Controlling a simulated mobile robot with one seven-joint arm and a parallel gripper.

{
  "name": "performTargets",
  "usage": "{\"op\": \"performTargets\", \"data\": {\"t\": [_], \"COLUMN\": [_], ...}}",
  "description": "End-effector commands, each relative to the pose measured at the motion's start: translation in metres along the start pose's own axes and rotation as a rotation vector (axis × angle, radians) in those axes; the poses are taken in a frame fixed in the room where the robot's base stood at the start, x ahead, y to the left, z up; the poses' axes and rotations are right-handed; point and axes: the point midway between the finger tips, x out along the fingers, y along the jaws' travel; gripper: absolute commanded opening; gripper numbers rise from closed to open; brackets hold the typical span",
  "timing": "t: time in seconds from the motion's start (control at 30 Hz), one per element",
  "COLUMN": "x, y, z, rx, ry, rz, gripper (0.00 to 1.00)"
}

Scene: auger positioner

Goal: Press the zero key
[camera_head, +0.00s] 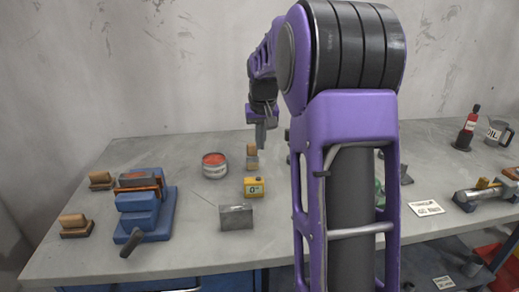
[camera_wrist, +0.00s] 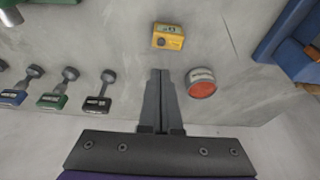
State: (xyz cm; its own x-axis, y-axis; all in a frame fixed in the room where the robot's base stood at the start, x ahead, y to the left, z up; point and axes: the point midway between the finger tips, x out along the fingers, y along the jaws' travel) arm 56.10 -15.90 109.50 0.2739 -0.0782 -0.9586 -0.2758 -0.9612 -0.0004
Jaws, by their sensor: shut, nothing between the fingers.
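A small yellow box-shaped device (camera_head: 254,187) with a small display stands on the middle of the table. It also shows in the wrist view (camera_wrist: 168,37), upper middle, with a greenish display; a separate zero key is too small to make out. My gripper (camera_head: 261,145) is shut and empty, pointing down above the table, behind the yellow device in the head view. In the wrist view my closed fingertips (camera_wrist: 160,73) point toward the device, with a visible gap in the picture between them and it. The gripper is not touching the device.
A round tin with a red top (camera_head: 214,165) stands left of the device, and a grey metal block (camera_head: 236,217) in front of it. A blue vise (camera_head: 145,212) is at left. My arm hides part of the table.

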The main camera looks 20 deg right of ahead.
Motion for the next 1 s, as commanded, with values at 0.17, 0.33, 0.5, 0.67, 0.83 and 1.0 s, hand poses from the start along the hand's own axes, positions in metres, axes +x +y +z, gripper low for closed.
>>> {"op": "performTargets", "data": {"t": [0.17, 0.33, 0.5, 0.67, 0.83, 1.0], "x": [0.041, 0.076, 0.102, 0.114, 0.117, 0.117], "y": [0.000, 0.000, 0.000, 0.000, -0.001, -0.001], "z": [0.001, 0.001, 0.007, 0.011, 0.011, 0.011], "rx": [0.000, 0.001, 0.000, 0.000, 0.000, 0.000], "ry": [-0.004, -0.003, -0.001, 0.000, 0.001, 0.001], "rz": [-0.001, -0.001, -0.001, -0.001, -0.001, -0.001], "gripper": [0.00, 0.00, 0.00, 0.00, 0.00, 0.00]}}
